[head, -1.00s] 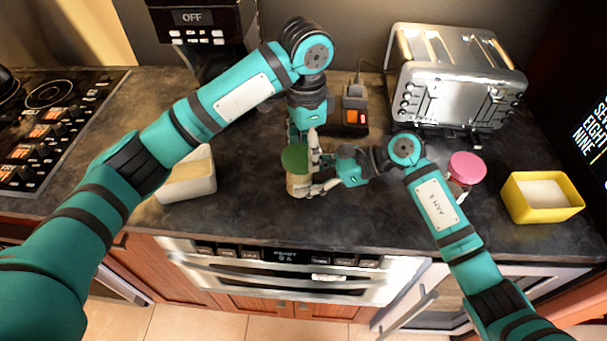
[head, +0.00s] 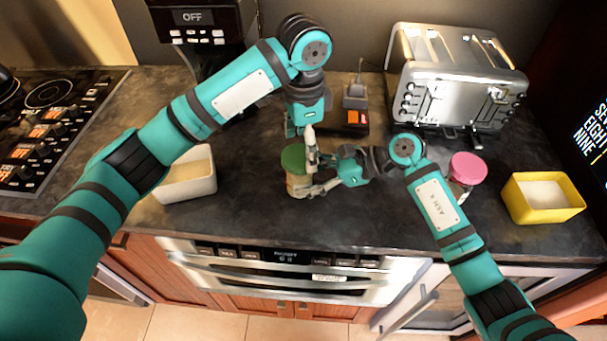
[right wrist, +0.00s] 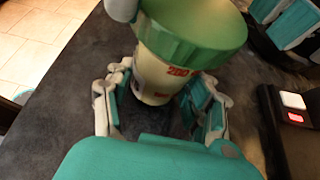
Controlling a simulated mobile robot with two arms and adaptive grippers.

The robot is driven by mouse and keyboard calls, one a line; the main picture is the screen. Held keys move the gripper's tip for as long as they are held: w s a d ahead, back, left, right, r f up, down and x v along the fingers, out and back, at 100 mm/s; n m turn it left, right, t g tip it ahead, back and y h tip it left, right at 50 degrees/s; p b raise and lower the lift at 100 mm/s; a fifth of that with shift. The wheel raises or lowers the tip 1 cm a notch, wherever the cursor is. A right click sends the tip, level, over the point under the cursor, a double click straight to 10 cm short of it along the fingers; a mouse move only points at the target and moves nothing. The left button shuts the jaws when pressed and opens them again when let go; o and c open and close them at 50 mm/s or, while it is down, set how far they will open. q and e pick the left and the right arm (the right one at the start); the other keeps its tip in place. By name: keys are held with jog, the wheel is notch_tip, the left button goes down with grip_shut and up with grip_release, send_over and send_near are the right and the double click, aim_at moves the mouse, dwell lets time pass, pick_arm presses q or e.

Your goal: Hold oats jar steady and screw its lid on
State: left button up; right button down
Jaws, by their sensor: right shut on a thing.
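The oats jar (head: 297,187) stands on the dark counter with a green lid (head: 293,157) on its top. In the right wrist view the jar (right wrist: 160,72) shows red print, and the wide green lid (right wrist: 196,32) covers its mouth; whether the threads are engaged cannot be seen. My right gripper (right wrist: 160,108) is shut on the jar, with a finger on each side of its body. My left gripper (head: 303,130) points down by the lid's far right edge. Its fingers are mostly hidden, and a pale fingertip shows at the lid's left edge in the right wrist view.
A pink-lidded jar (head: 468,168) and a yellow container (head: 543,197) stand right of my right arm. A white container (head: 188,178) is at left. A toaster (head: 455,80) and a small dark device (head: 354,119) stand behind. The counter's front edge is close below the jar.

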pick_arm(q)
jog(key=shift+r, duration=2.3)
pick_arm(e)
jog(key=shift+c, duration=2.1)
grip_release()
jog(key=shift+d, duration=0.1)
jog(key=v, duration=1.2)
jog(key=shift+w, duration=0.1)
jog(key=shift+f, duration=0.1)
